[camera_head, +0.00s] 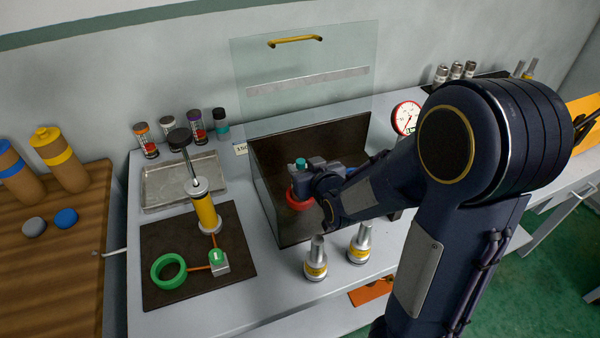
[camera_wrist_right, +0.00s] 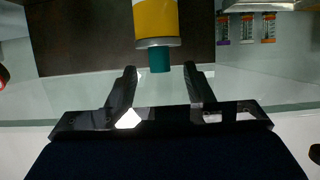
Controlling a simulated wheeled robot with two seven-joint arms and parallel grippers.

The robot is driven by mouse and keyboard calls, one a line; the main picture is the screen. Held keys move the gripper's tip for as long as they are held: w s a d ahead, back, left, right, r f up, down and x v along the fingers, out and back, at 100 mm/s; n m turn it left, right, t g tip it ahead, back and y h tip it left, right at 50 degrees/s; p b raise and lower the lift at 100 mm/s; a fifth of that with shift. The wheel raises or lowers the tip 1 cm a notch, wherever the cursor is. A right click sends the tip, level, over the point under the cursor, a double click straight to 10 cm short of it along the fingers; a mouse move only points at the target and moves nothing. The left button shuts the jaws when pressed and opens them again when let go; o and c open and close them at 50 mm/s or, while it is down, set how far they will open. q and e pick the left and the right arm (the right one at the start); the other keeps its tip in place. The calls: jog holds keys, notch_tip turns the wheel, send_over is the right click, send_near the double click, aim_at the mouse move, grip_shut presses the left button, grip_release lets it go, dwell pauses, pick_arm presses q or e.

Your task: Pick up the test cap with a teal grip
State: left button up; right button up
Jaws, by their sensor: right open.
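The test cap with the teal grip shows in the right wrist view as a yellow and silver-white body (camera_wrist_right: 156,20) with a short teal grip (camera_wrist_right: 159,60) at its end. In the head view a small patch of teal (camera_head: 300,163) shows beside my right gripper; the rest of the cap is hidden there. My right gripper (camera_wrist_right: 160,70) is open, with the end of the teal grip between its fingertips and gaps on both sides. In the head view my right gripper (camera_head: 308,178) is over the dark open box (camera_head: 290,229). My left gripper is not in view.
Two silver, yellow-banded pieces (camera_head: 316,258) (camera_head: 360,243) stand in front of the box, close under my right arm. A raised clear panel (camera_head: 305,60) stands behind it. Left are a dark mat (camera_head: 170,290) with a yellow cylinder (camera_head: 206,214) and a metal tray (camera_head: 160,188).

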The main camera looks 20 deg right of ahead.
aim_at(302, 164)
jog(key=x, duration=0.3)
jog(key=shift+w+f, duration=0.15)
jog(key=shift+w, duration=0.1)
grip_shut()
